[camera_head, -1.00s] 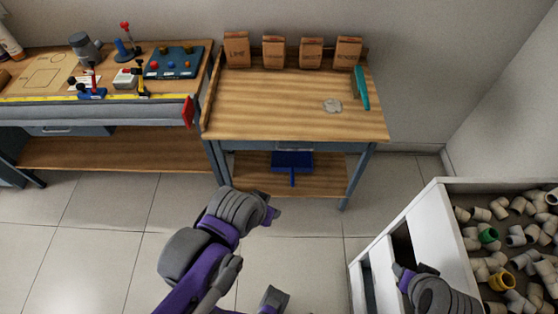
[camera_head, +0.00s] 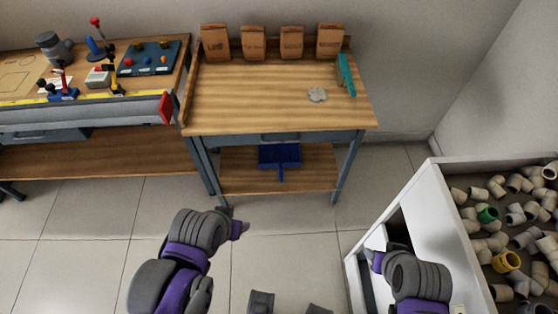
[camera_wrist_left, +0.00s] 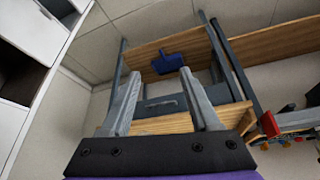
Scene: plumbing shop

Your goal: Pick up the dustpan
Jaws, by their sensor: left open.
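The blue dustpan (camera_head: 279,156) lies on the lower wooden shelf (camera_head: 235,180) of the middle workbench, its handle pointing toward me past the front of the pan. In the left wrist view, the dustpan (camera_wrist_left: 168,62) shows beyond and between the fingers of my left gripper (camera_wrist_left: 160,73). Those fingers are spread, with nothing between them, and the gripper is still well short of the shelf.
The wooden benchtop (camera_head: 260,105) overhangs the shelf, with bench legs (camera_head: 347,170) at the sides. A white bin (camera_head: 440,220) of pipe fittings stands right. Floor in front is clear.

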